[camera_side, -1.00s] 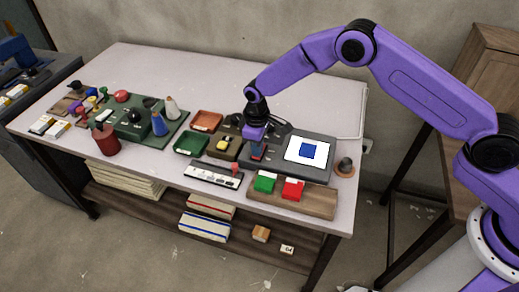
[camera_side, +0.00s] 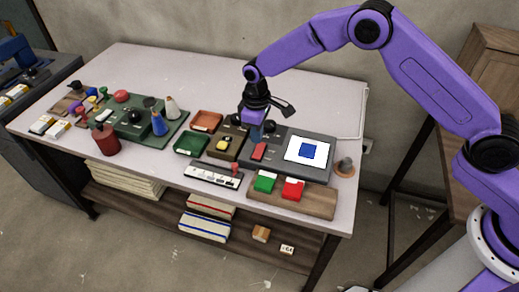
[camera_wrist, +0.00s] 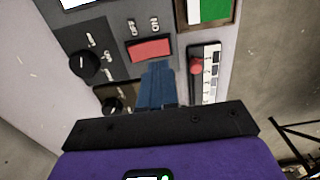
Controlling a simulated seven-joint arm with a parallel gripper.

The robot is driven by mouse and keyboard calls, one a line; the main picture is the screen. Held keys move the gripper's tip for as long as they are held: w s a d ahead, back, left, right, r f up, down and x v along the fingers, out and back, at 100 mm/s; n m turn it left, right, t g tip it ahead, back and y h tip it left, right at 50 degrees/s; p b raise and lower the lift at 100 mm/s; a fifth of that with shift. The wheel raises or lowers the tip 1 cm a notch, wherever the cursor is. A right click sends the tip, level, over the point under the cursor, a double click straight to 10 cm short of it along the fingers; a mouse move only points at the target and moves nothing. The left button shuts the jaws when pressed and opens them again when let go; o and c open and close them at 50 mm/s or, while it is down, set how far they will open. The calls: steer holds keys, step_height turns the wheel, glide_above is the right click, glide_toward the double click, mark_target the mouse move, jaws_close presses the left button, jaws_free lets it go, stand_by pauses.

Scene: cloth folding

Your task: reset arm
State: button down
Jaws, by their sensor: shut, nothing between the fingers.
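My gripper (camera_side: 256,134) is purple with blue fingers, and it hangs above the dark control panel (camera_side: 318,176) near the middle of the table. Its fingers are shut and empty. In the wrist view the closed fingertips (camera_wrist: 157,72) appear just below the red rocker switch (camera_wrist: 150,49), which has OFF and ON labels beside it. The red switch (camera_side: 259,151) also shows in the side view, just below the fingers and apart from them. No cloth is in view.
A white screen (camera_side: 294,150) with a blue square is on the panel. The table's back is clear.

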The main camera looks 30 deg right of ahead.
steer(key=shift+r, duration=0.7)
steer(key=s+d+r+n, duration=0.1)
steer(key=s+d+r, duration=0.2)
steer(key=s+r, duration=0.4)
steer(key=s+d+r+n, duration=0.1)
steer(key=s+d+r, duration=0.1)
steer(key=s+r, duration=0.55)
steer(key=s+d, duration=0.8)
steer(key=s, duration=0.3)
steer(key=s+d+r+n, duration=0.1)
steer(key=s+d, duration=0.7)
steer(key=s, duration=0.4)
steer(key=shift+d+r+n, duration=0.2)
steer(key=shift+r+n, duration=0.05)
steer(key=shift+n, duration=0.05)
